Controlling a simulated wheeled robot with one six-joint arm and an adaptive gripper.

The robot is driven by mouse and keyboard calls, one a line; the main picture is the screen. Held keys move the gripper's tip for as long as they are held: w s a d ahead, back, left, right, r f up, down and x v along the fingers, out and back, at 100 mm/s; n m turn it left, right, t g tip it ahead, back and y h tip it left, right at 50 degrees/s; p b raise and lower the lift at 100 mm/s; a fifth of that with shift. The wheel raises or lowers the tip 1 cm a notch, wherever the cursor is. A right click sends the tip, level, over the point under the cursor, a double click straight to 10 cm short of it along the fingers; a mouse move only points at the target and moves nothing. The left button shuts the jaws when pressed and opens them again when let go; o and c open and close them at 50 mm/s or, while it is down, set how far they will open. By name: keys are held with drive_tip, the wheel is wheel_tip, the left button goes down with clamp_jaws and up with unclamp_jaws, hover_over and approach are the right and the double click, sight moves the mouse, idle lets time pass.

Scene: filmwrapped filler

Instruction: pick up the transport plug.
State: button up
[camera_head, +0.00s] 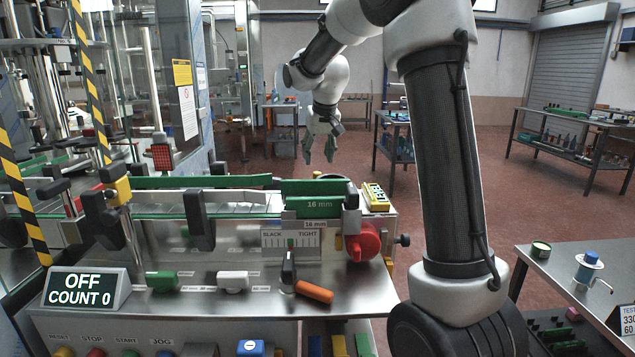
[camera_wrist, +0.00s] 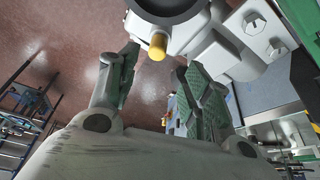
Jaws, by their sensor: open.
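My gripper (camera_head: 320,156) hangs fingers-down beyond the far side of the filler machine in the head view. It is open with nothing between its fingers. In the wrist view its two green-padded fingers (camera_wrist: 157,65) stand wide apart. A short yellow-orange plug-like cylinder (camera_wrist: 158,46) sticks out from a dark round part of a grey housing, past the fingertips and apart from them. In the head view an orange cylinder (camera_head: 314,291) lies on the sloping panel beside a black knob. I cannot tell for certain which one is the transport plug.
The conveyor with green guides (camera_head: 210,182) and the control panel (camera_head: 230,300) fill the near left. A red knob (camera_head: 363,242) and a yellow block (camera_head: 376,197) sit at its right end. A side table (camera_head: 560,262) stands right. Red floor (camera_head: 440,130) is open behind.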

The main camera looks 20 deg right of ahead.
sight(318, 173)
drive_tip(key=x, duration=0.7)
drive_tip(key=shift+s+d+f, duration=0.2)
drive_tip(key=shift+d+f, duration=0.05)
drive_tip(key=shift+f, duration=0.1)
drive_tip(key=c, duration=0.9)
